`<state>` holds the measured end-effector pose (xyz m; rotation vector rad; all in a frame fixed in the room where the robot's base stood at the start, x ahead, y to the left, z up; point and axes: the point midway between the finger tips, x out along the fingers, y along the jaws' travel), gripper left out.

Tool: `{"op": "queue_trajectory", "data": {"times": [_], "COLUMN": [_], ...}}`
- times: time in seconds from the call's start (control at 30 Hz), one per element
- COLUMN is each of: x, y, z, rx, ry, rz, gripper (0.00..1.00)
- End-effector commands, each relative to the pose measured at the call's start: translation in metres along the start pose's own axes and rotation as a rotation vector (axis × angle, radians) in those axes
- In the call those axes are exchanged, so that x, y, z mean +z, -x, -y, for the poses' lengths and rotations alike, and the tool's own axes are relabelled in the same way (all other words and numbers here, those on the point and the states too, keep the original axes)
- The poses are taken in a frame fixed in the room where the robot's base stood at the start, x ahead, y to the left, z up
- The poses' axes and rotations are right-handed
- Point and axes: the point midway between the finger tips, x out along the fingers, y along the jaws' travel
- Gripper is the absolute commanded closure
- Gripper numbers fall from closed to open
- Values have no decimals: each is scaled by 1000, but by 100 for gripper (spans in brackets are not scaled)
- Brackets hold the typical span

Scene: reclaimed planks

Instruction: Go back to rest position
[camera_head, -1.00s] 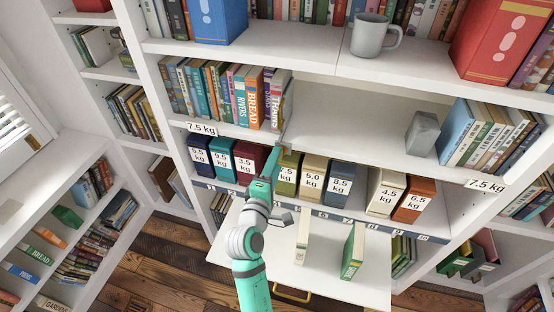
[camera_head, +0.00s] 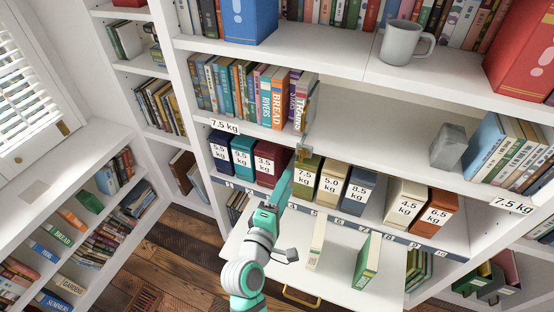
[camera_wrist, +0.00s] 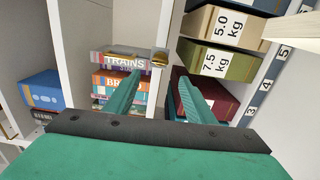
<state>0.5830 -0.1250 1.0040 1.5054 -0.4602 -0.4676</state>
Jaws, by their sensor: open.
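My gripper (camera_head: 288,176) is open and empty, in front of the gap between the dark red box marked 3.5 kg (camera_head: 270,163) and the olive box marked 7.5 kg (camera_head: 305,178). In the wrist view its two green fingers (camera_wrist: 160,78) are spread apart with nothing between them. Beyond them show the books marked TRAINS (camera_wrist: 118,62) and BREAD and the olive box (camera_wrist: 215,62). The head view does not show clearly whether the fingertips touch the shelf.
A pull-out white board (camera_head: 335,262) below holds a cream book (camera_head: 317,243) and a green book (camera_head: 367,262), close to my arm. A grey mug (camera_head: 402,43) stands on the top shelf and a grey block (camera_head: 448,147) on the middle shelf, which has bare room.

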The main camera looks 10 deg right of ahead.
Motion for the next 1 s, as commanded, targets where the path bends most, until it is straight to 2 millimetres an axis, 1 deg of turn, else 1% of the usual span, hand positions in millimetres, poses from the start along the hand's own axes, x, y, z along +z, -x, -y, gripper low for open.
{"op": "queue_trajectory", "data": {"times": [0.13,0.2,0.27,0.37,0.47,0.5,0.57,0.6,0.67,0.7,0.77,0.8,0.87,1.0], "x": [0,0,-1,-4,-7,-8,-9,-8,-8,-7,-4,-2,1,12], "y": [0,2,7,22,46,57,74,85,103,116,134,147,166,210], "z": [0,4,12,34,62,73,89,99,111,119,130,137,144,158], "rx": [0,-5,-14,-42,-84,-104,-135,-156,-187,-210,-245,-268,-302,-384], "ry": [0,-5,-19,-63,-139,-175,-230,-269,-330,-371,-436,-479,-547,-710], "rz": [-1,-7,-23,-75,-146,-174,-213,-236,-270,-290,-316,-331,-351,-382], "gripper": [50,50,50,50,50,50,50,50,50,50,50,50,50,50]}}
